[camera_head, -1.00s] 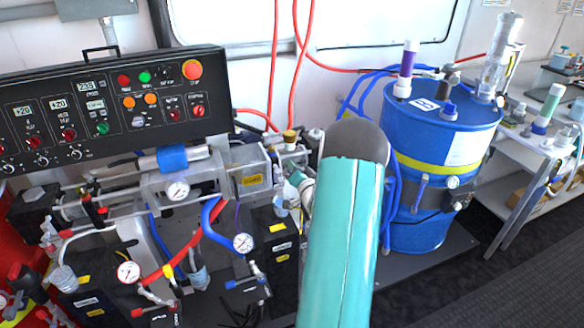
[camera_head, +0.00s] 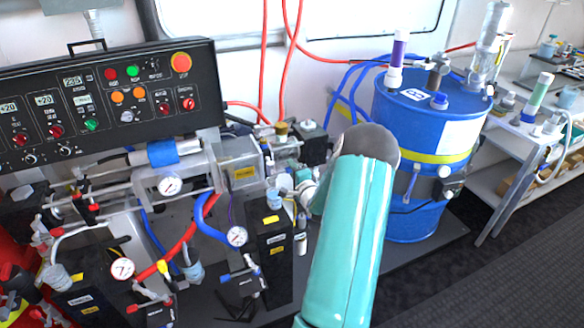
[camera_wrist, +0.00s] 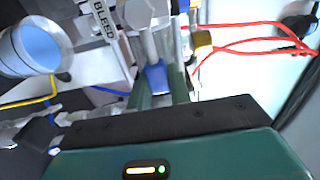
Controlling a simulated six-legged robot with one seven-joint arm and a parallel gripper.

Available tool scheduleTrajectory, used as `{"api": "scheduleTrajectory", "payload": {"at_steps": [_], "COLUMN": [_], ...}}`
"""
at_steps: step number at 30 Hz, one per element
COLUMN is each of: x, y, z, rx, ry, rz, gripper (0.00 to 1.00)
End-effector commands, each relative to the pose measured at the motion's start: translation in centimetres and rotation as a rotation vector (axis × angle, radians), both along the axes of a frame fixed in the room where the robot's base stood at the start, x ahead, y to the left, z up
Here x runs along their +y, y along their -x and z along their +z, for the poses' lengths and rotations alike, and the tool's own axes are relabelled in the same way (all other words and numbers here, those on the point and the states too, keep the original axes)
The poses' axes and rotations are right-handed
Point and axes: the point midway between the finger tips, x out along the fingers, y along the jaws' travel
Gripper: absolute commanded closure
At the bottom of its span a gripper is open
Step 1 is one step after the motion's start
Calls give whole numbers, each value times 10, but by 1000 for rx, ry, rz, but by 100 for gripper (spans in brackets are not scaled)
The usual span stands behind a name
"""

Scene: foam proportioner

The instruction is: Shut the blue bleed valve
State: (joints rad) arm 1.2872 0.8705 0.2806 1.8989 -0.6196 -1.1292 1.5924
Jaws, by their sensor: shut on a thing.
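In the wrist view, a blue valve handle (camera_wrist: 156,78) sits between the two green fingers of my gripper (camera_wrist: 160,84), which are shut on it. A grey metal stem rises from the handle. A white tag reading BLEED (camera_wrist: 103,20) is just left of it. In the head view, my teal arm reaches in front of the machine, and its rounded joint hides part of the fittings. The fingers and the blue handle cannot be made out there.
The machine's black control panel (camera_head: 100,100) and gauges are on the left. A blue drum (camera_head: 425,125) stands just behind my arm at right. Red hoses (camera_wrist: 250,35) run close by in the wrist view, with a clear cup with a blue inside (camera_wrist: 38,48) at left.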

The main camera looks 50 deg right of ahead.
Motion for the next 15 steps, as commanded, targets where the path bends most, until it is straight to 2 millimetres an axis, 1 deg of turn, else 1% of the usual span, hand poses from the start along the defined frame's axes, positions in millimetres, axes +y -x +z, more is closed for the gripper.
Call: {"api": "scheduleTrajectory", "payload": {"at_steps": [6, 15], "x": [0, 0], "y": [0, 0], "z": [-3, -4], "rx": [-17, -19], "ry": [-32, -36], "rz": [0, 0], "gripper": [100, 100]}}
